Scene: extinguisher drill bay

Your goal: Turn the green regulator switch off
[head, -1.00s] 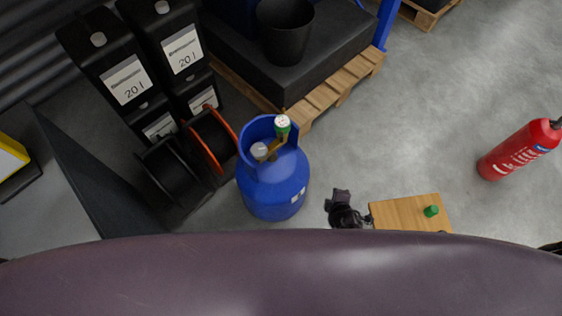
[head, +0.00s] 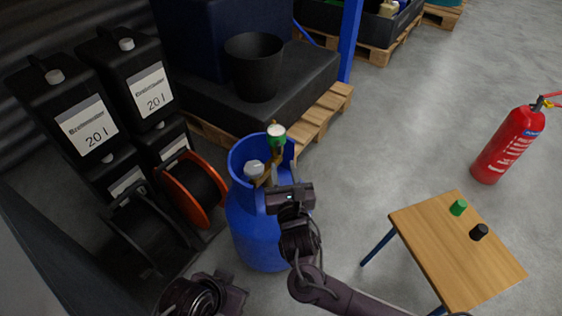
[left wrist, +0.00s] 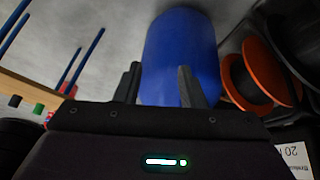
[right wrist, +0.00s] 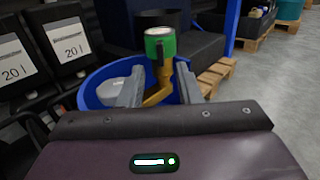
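The green regulator with a white top (head: 276,134) sits on a brass valve within the collar of a blue gas cylinder (head: 256,225). In the right wrist view the regulator (right wrist: 161,45) stands upright, with a dark lever-like part on its front. My right gripper (head: 289,190) is in front of the cylinder's collar. Its two fingers (right wrist: 158,88) are apart and empty, with the regulator beyond them, apparently not touched. My left gripper (head: 232,290) is low at the bottom of the head view. Its fingers (left wrist: 158,84) are apart and empty, facing the cylinder's blue side (left wrist: 180,55).
A hose reel with an orange rim (head: 192,190) and black 20 l canisters (head: 90,125) stand left of the cylinder. A wooden table (head: 450,250) with small green and black pieces is at right. A red extinguisher (head: 508,147) stands on open floor.

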